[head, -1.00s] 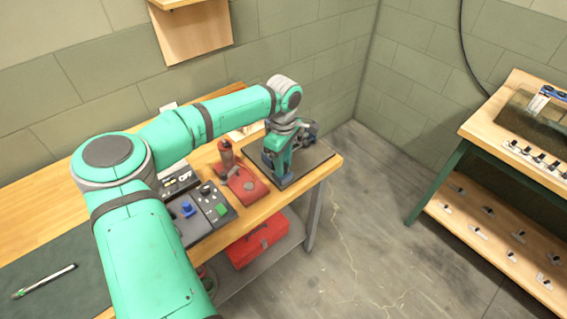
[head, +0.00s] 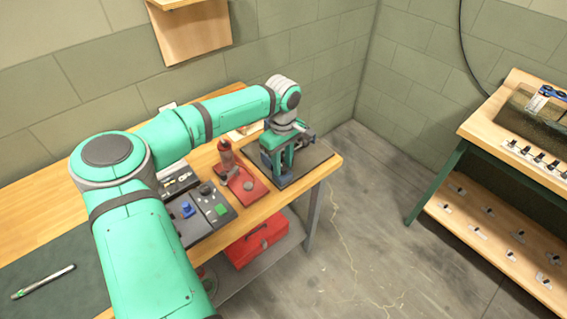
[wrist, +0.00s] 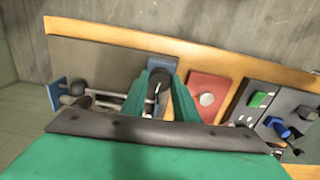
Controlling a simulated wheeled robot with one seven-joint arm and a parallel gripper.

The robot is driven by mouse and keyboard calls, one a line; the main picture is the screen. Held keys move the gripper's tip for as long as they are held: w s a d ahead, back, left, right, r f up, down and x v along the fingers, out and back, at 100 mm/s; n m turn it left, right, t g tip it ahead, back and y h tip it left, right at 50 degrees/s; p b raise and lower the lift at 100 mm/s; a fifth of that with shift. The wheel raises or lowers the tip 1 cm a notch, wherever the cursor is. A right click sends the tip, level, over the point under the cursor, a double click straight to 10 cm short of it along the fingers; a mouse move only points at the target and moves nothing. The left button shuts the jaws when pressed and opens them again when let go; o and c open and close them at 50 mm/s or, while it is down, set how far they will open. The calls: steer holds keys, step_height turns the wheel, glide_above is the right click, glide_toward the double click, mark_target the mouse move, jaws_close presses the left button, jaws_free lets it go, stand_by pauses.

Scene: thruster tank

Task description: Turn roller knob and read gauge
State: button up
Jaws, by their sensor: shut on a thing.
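My gripper (head: 283,158) points down over a dark board (head: 312,158) at the right end of the wooden bench. In the wrist view its two green fingers (wrist: 160,100) are closed around a dark round part, which looks like the roller knob (wrist: 157,82). The fingers hide much of it. A blue block (wrist: 163,66) stands just beyond the fingertips, and another blue part (wrist: 56,94) is at the far left with grey rods beside it. I cannot make out a gauge face or any reading.
A red plate with a round grey knob (wrist: 207,99) and a red cylinder (head: 226,155) stand beside the board. A panel with a green button (head: 221,209) and blue knob (head: 188,209) is left of them. A red toolbox (head: 258,243) is on the shelf below.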

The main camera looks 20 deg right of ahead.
mark_target(283, 166)
steer(key=shift+w+r, duration=0.1)
steer(key=shift+w, duration=0.05)
steer(key=o, duration=1.1)
steer(key=shift+c, duration=0.2)
step_height(283, 166, up, 11)
steer(key=shift+f, duration=0.2)
